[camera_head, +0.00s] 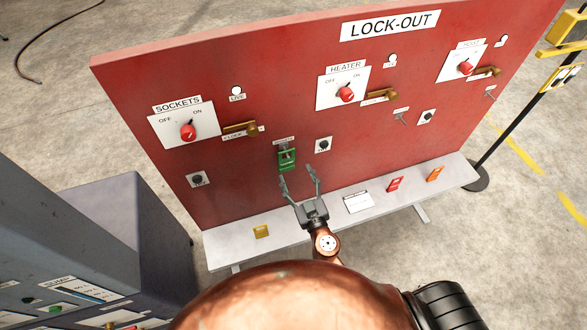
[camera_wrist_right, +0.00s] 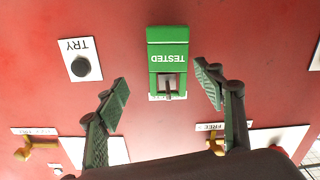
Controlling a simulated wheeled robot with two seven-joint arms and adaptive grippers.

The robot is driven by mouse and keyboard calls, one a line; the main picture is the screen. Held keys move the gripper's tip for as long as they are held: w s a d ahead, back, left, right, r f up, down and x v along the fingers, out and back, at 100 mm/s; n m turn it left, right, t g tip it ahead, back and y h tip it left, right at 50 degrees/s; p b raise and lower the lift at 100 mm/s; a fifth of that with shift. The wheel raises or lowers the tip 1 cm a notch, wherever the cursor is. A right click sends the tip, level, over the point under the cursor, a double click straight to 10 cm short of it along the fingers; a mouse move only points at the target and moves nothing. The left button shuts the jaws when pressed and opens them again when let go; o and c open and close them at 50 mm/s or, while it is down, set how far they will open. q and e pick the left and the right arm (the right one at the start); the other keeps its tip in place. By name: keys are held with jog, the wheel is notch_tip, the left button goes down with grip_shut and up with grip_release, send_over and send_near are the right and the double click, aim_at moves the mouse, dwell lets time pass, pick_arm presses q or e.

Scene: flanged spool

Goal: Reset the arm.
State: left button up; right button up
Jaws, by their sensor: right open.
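My right gripper (camera_head: 300,186) is open and empty in front of the red lock-out board (camera_head: 240,90). Its fingertips are just below a green tag marked TESTED (camera_head: 287,160), which hangs on the board. In the right wrist view my right gripper (camera_wrist_right: 165,95) has its two fingers spread wide, and the green tag (camera_wrist_right: 168,50) shows between and beyond them, upside down. I cannot tell the exact gap between fingers and tag, but no contact shows. My left gripper is not in view.
Red knobs for SOCKETS (camera_head: 188,132), HEATER (camera_head: 346,93) and a third panel (camera_head: 466,68) are on the board. The shelf (camera_head: 300,229) below holds a yellow tag (camera_head: 261,231), a white card (camera_head: 358,202), a red tag (camera_head: 395,184) and an orange tag (camera_head: 435,174). A grey cabinet (camera_head: 110,215) stands at left.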

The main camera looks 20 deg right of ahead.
jog(key=shift+s, duration=0.3)
